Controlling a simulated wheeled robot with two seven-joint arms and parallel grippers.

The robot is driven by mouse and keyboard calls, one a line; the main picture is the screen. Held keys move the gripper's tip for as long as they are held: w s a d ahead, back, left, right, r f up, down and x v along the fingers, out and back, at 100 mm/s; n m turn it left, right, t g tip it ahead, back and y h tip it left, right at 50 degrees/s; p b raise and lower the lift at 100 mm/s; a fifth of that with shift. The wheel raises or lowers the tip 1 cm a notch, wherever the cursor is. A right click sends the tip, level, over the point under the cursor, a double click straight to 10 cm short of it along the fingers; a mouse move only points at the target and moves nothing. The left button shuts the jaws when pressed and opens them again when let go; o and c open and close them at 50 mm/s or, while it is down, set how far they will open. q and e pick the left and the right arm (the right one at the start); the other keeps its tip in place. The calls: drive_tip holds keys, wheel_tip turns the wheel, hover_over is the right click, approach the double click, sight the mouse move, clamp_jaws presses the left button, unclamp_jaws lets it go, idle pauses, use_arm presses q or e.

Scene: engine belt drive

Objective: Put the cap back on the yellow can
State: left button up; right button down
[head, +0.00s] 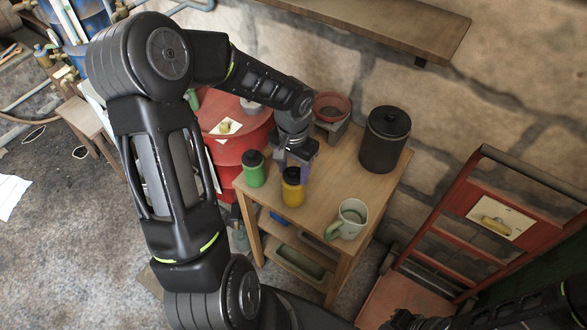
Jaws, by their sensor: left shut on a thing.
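The yellow can (292,194) stands upright near the front left of the wooden table. A black cap (291,175) shows at its top; I cannot tell whether it is seated or held just above. My left gripper (288,160) is directly over the can, pointing down, shut on what looks like the black cap. Its fingers are small and partly lost against the dark cap. My right gripper is not in view.
A green can (254,173) with a black lid stands close left of the yellow one. A purple item (305,168) is behind it. A mug (349,219), a black canister (384,143) and a red bowl (331,106) are also there. The table's middle (340,180) is clear.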

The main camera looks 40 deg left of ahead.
sight(293, 170)
use_arm(q)
drive_tip(key=shift+f+b, duration=0.3)
drive_tip(key=shift+f, duration=0.1)
drive_tip(key=o, duration=1.4)
wheel_tip(293, 170, up, 8)
drive_tip(key=shift+f+b, duration=0.1)
drive_tip(key=shift+b, duration=0.3)
